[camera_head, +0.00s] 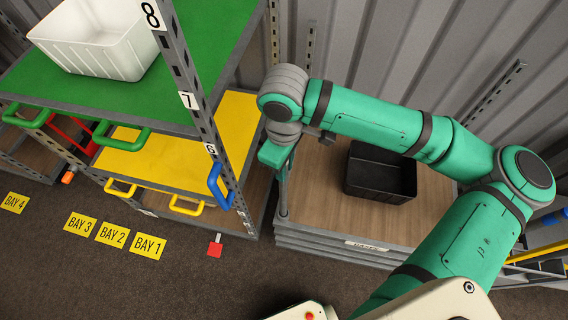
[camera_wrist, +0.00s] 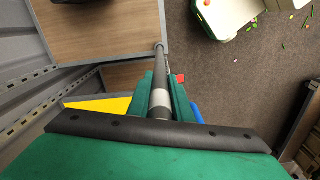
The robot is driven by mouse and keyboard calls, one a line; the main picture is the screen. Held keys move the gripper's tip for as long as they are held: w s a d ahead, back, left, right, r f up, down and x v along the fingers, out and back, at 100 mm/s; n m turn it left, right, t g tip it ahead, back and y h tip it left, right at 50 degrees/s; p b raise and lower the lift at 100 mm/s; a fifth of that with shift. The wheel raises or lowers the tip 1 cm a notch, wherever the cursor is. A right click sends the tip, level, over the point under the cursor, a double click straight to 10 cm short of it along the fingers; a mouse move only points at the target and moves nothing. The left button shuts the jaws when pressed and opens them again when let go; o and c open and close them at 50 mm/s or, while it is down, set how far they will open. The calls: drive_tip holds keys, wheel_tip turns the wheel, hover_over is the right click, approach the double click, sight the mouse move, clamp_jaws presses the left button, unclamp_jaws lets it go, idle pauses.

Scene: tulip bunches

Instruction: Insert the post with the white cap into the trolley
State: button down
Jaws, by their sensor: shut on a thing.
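My gripper (camera_head: 273,154) is above the front left corner of the wooden-topped trolley (camera_head: 320,215). In the wrist view, my gripper (camera_wrist: 160,84) is shut on a dark grey post (camera_wrist: 160,63), with a pale band (camera_wrist: 160,98) between the green fingers. The post (camera_head: 283,190) hangs roughly upright in the head view, its lower end at the trolley's corner. In the wrist view its far end overlaps the edge of the wooden top (camera_wrist: 110,35). I cannot tell whether it is seated in the corner.
A black crate (camera_head: 380,174) stands on the wooden top. A shelf rack with green (camera_head: 60,85) and yellow (camera_head: 170,150) decks stands close on the left, with a white bin (camera_head: 95,40) on top. A corrugated wall is behind. Floor in front is mostly clear.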

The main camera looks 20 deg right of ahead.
drive_tip(key=shift+f, duration=1.25)
drive_tip(key=c, duration=1.5)
unclamp_jaws()
drive_tip(key=shift+r, duration=2.45)
